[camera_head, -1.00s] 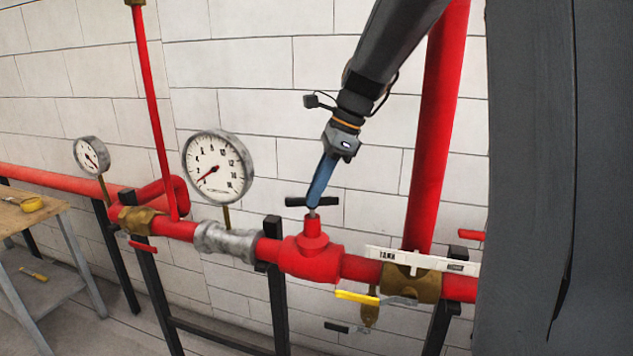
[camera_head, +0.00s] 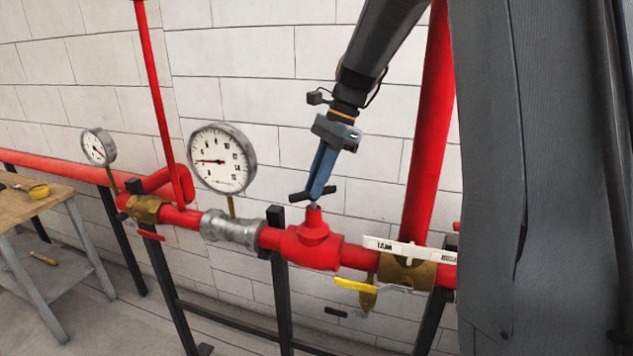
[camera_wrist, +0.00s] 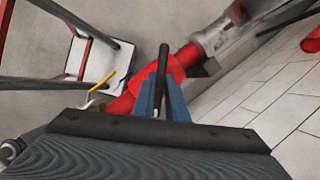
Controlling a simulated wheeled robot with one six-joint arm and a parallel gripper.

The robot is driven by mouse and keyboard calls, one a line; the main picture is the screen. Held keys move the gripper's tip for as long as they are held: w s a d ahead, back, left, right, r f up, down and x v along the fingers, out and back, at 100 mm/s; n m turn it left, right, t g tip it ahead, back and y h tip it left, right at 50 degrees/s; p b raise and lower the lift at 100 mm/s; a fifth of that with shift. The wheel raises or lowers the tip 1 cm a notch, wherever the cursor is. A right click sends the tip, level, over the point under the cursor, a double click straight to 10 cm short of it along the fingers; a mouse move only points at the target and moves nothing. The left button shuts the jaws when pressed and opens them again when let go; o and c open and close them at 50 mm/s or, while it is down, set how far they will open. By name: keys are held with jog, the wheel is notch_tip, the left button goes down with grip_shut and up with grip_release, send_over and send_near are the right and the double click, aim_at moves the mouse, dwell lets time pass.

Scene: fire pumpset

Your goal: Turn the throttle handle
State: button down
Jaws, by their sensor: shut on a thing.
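The throttle handle (camera_head: 300,197) is a black crossbar on top of the red valve body (camera_head: 311,247), which sits in the red pipe line. My gripper (camera_head: 315,192), with blue fingers, comes down from above and is shut on the handle. In the head view the bar sits at an angle, its right end higher than its left. In the wrist view the bar (camera_wrist: 163,62) points away from between the two blue fingers (camera_wrist: 161,100), with the red valve body (camera_wrist: 177,68) below it. The fingers hide the bar's middle.
A large gauge (camera_head: 221,158) and a smaller gauge (camera_head: 99,147) stand to the left. A wooden bench (camera_head: 25,207) stands at far left. A white block wall is behind.

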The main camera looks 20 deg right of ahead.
jog(key=c, duration=1.8)
grip_release()
jog(key=shift+o, duration=0.2)
jog(key=shift+b+v, duration=1.2)
jog(key=shift+v, duration=2.75)
jog(key=s+a+f+n+g+b, duration=0.35)
jog(key=s+a+f, duration=0.35)
jog(key=s+f, duration=0.25)
jog(key=s+d+f+n+t+h, duration=0.1)
jog(key=s+f+n+t+h, duration=0.1)
jog(key=s+f+n, duration=0.2)
jog(key=s+d+f+n+t+h, duration=0.2)
jog(key=f+n, duration=0.6)
jog(key=f, duration=0.5)
jog(key=shift+s+n+t, duration=0.35)
jog(key=shift+s+t, duration=0.4)
jog(key=shift+s, duration=0.4)
